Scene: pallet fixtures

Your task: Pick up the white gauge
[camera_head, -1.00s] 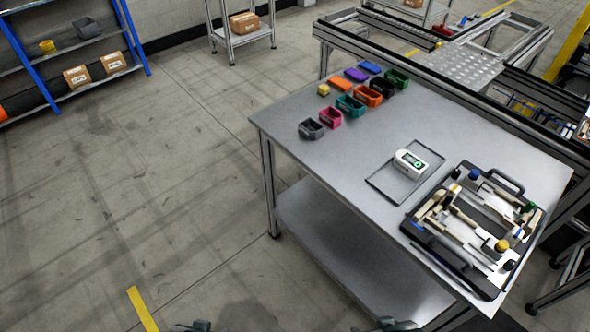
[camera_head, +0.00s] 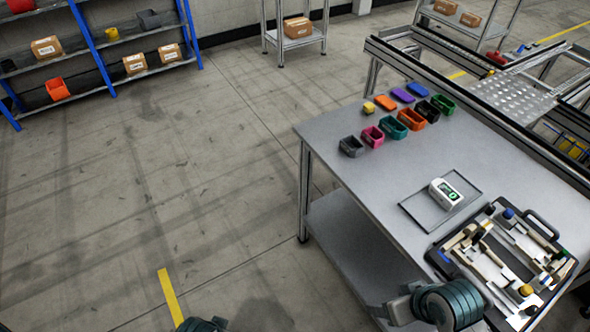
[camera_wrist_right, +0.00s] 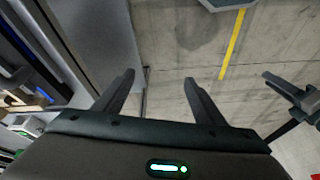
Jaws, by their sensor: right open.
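The white gauge (camera_head: 445,193), a small white block with a green-lit display, sits on a thin dark-edged rectangular tray (camera_head: 416,213) on the grey metal table. In the head view my right arm is at the bottom, over the table's near side, below the gauge and apart from it. My right gripper (camera_wrist_right: 158,79) shows in the right wrist view with its two fingers spread and nothing between them; floor lies beyond. A dark part of my left arm shows at the bottom edge of the head view. Its fingers are not clear there.
An open tool case (camera_head: 440,262) lies just below and right of the gauge. Several coloured bins, including a grey one (camera_head: 351,146) and a green one (camera_head: 443,104), stand along the table's far side. A conveyor frame (camera_head: 470,88) runs behind. Floor left of the table is clear.

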